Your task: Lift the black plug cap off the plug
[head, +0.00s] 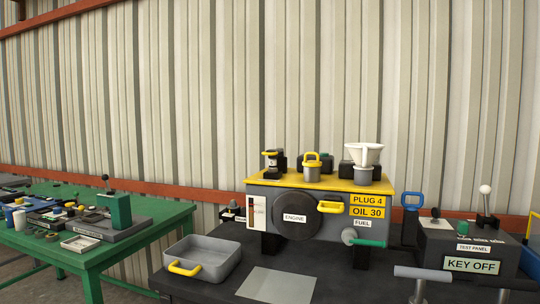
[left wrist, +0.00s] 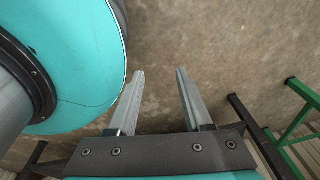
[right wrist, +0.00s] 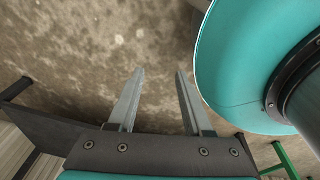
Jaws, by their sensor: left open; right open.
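The engine (head: 294,219) is a grey block with a yellow top (head: 335,184) on the dark bench. At the left of its top stands a small black part with a yellow piece (head: 272,163); a dark block (head: 281,160) is beside or behind it. I cannot tell for certain which black part is the plug cap, and the plug is not clearly visible. My left gripper (left wrist: 160,72) is open and empty over the bare floor. My right gripper (right wrist: 159,71) is also open and empty over the floor. Neither gripper is near the engine.
A grey cylinder with a yellow handle (head: 312,171) and a white funnel (head: 364,154) stand on the engine. A grey tray (head: 217,258) and flat plate (head: 277,284) lie in front. A test panel (head: 464,246) stands right. A green table (head: 95,260) with parts is left.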

